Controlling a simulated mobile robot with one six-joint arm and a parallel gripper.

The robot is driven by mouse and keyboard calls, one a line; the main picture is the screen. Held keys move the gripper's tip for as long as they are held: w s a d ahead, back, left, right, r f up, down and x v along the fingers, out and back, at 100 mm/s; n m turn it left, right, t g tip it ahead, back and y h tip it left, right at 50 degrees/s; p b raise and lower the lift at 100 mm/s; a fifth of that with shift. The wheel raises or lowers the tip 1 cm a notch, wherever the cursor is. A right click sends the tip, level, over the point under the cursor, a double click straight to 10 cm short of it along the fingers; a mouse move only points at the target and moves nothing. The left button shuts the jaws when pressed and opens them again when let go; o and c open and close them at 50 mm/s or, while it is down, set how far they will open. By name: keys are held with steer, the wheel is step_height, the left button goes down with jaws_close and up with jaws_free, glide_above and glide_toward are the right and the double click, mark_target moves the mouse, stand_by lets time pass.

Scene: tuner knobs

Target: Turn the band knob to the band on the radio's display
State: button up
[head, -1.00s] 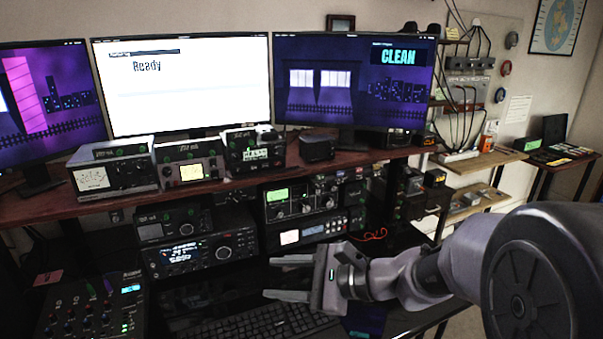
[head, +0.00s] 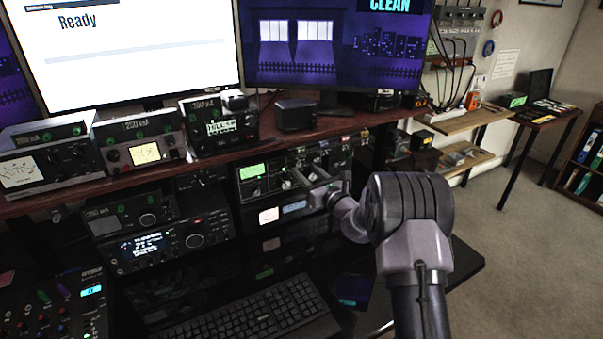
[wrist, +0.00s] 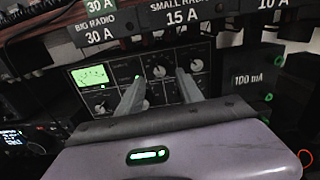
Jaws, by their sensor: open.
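A dark radio panel with a green-lit display (head: 251,171) and several round knobs stands under the shelf. In the wrist view its display (wrist: 88,77) is at the upper left; the writing is too small to read. A knob (wrist: 159,71) shows between my fingertips, with another knob (wrist: 196,65) just right of the right finger. I cannot read which is the band knob. My gripper (head: 309,173) is open, its fingers pointing at the panel; it also shows in the wrist view (wrist: 160,77). No contact can be made out.
A shelf with meters (head: 51,160) runs above the panel. Another radio with a blue display (head: 143,247) is at the left. A keyboard (head: 250,311) lies below my gripper.

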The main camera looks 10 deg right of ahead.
mark_target(299, 165)
steer(key=shift+x, duration=2)
steer(key=shift+s, duration=0.1)
jaws_close()
steer(key=m+p, duration=0.2)
steer(key=shift+r+m, duration=0.15)
steer(key=shift+m, duration=0.15)
steer(key=shift+m+p, duration=1.35)
steer(key=shift+m, duration=0.15)
steer(key=shift+f, duration=0.2)
